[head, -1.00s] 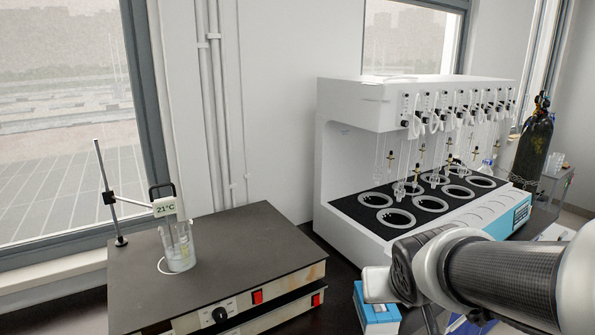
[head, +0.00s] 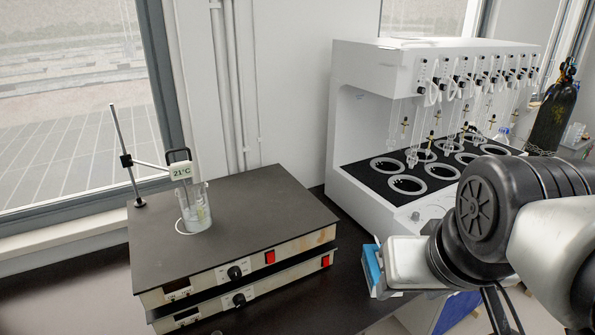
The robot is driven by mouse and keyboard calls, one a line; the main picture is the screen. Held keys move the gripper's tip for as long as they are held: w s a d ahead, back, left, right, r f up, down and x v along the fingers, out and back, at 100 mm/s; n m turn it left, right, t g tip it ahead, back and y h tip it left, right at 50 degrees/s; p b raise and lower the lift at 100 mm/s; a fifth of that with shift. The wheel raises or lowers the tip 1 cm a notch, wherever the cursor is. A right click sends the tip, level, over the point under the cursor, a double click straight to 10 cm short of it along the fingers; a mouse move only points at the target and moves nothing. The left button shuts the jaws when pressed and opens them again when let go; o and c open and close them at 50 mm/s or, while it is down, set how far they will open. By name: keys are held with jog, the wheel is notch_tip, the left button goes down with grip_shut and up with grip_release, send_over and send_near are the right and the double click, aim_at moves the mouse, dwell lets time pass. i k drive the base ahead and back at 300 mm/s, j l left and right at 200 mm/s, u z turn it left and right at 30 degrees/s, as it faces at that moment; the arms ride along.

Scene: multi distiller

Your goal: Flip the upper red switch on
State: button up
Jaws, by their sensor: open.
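Two flat hotplates are stacked on the dark bench. The upper red switch (head: 270,257) is on the front face of the upper hotplate (head: 290,205), right of its black knob (head: 235,272). The lower red switch (head: 325,261) is on the lower hotplate (head: 285,285), farther right. I cannot tell the rocker position of either switch. My arm comes in from the right, with its pale end section (head: 408,262) to the right of the hotplates and apart from both switches. I cannot make out the gripper fingers.
A glass beaker (head: 196,212) stands on the upper hotplate beside a thin metal stand (head: 126,155) with a 21°C display (head: 181,172). A white multi-station distiller (head: 350,120) stands behind at right. A blue and white box (head: 372,267) is partly hidden by my arm. Bench in front is clear.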

aim_at(270, 258)
jog(key=u, duration=0.75)
jog(key=k+j+z, duration=0.2)
jog(key=k+j, duration=0.15)
jog(key=k, duration=0.1)
